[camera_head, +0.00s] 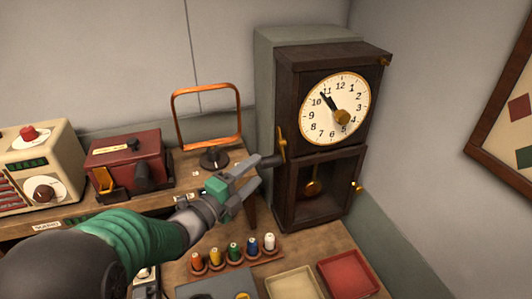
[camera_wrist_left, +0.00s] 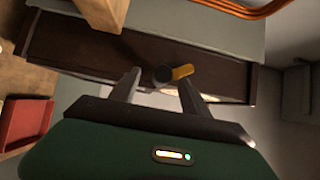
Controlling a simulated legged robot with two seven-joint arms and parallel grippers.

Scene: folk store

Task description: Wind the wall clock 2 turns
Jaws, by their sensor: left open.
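The wall clock (camera_head: 293,100) is a dark wooden case with a white round face and a brass hub. A pendulum (camera_head: 313,187) shows behind its lower door. A brass crank (camera_head: 282,145) with a dark knob (camera_head: 268,161) sticks out from the clock's left side. My left gripper (camera_head: 253,170) is open beside the crank, its fingers pointing at the knob. In the left wrist view the dark knob (camera_wrist_left: 162,75) and the yellow crank arm (camera_wrist_left: 182,72) appear at the fingertips, with the knob between the two fingers. I cannot tell whether they touch. My right gripper is not in view.
An orange wire frame (camera_head: 207,91) on a dark base stands left of the clock. A red box (camera_head: 125,160) and a cream register (camera_head: 40,165) are farther left. Several thread spools (camera_head: 234,251) stand in front, beside a red tray (camera_head: 347,275) and a cream tray (camera_head: 292,284).

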